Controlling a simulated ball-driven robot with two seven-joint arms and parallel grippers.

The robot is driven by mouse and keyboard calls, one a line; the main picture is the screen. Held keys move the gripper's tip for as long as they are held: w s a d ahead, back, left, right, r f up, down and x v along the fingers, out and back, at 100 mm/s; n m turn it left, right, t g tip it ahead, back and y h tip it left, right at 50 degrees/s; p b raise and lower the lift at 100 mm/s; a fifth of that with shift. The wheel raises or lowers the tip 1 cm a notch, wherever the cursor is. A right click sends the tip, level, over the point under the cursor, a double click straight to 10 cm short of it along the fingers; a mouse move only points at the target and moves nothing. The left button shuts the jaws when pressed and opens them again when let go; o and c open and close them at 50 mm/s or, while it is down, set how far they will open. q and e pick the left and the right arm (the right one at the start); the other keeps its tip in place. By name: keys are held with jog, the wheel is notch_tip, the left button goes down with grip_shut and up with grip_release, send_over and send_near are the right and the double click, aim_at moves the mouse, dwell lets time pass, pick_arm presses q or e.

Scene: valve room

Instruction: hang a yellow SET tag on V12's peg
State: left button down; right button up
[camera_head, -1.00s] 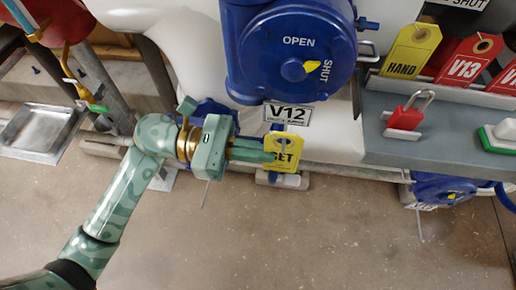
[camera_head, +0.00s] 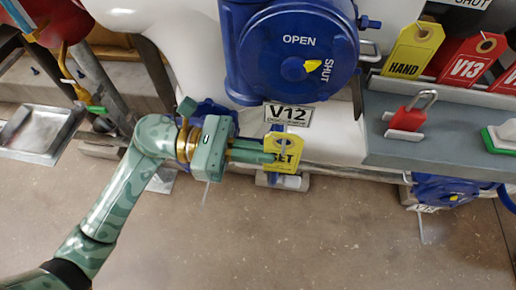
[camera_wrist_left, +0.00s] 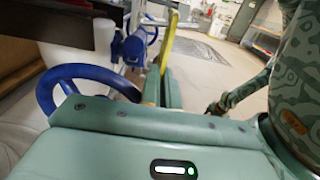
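The yellow SET tag (camera_head: 283,152) is in my left gripper (camera_head: 268,151), whose green fingers are shut on it. The tag hangs upright just below the V12 label (camera_head: 287,114). In the left wrist view the tag (camera_wrist_left: 169,45) shows edge-on as a yellow strip between the fingers (camera_wrist_left: 163,86). The blue V12 valve housing (camera_head: 292,50), marked OPEN and SHUT with a yellow pointer, is above the label. I cannot make out V12's peg; it may be behind the tag or the fingers.
A grey shelf (camera_head: 440,140) at right holds a red padlock (camera_head: 408,117), a yellow HAND tag (camera_head: 412,50) and red V13 tags (camera_head: 466,62). A metal tray (camera_head: 38,131) is at left. A blue handwheel (camera_wrist_left: 62,82) is close by in the left wrist view. Open floor lies below.

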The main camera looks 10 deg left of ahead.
pick_arm(q)
jog(key=c, duration=1.6)
grip_release()
jog(key=shift+o, duration=0.2)
jog(key=shift+a, duration=0.1)
jog(key=a+p, duration=0.2)
jog(key=a, duration=1.4)
